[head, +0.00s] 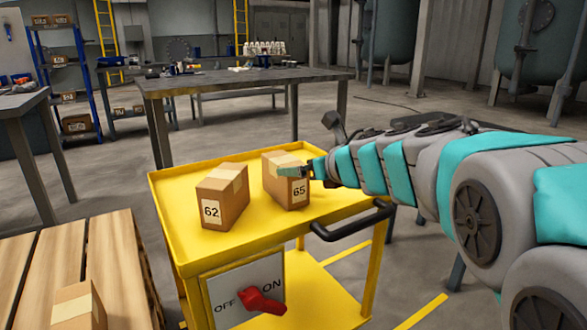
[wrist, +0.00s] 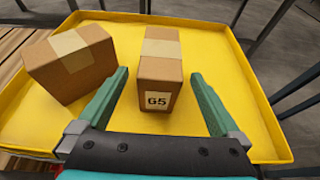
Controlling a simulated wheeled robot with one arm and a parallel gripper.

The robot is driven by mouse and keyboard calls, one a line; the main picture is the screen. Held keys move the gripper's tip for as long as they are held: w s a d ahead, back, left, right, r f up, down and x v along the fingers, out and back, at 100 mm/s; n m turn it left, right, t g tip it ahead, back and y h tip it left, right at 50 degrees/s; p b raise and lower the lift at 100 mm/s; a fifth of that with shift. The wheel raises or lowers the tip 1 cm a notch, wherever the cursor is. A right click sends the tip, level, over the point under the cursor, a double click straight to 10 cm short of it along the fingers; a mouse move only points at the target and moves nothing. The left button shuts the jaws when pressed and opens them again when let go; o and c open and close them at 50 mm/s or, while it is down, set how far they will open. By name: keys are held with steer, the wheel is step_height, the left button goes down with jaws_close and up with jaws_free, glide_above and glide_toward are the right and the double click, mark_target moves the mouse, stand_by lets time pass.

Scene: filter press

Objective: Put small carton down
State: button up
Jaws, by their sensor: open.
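Two small cartons stand upright on the top tray of a yellow cart (head: 257,238). The carton labelled 65 (head: 281,185) is on the right of the tray. My gripper (wrist: 157,95) is open, with one green finger on each side of this carton in the wrist view, where it also shows (wrist: 160,70). Gaps show between both fingers and its sides. The carton labelled 62 (head: 222,200) stands to its left, and it also shows in the wrist view (wrist: 75,62) close to the left finger.
The cart has a raised rim, a black handle (head: 352,224) and a red switch (head: 262,300) on its front panel. A wooden pallet (head: 115,255) with another carton (head: 78,305) is at the lower left. A metal table (head: 240,80) stands behind the cart. The tray's right side is bare.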

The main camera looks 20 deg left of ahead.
steer(key=shift+v, duration=1.65)
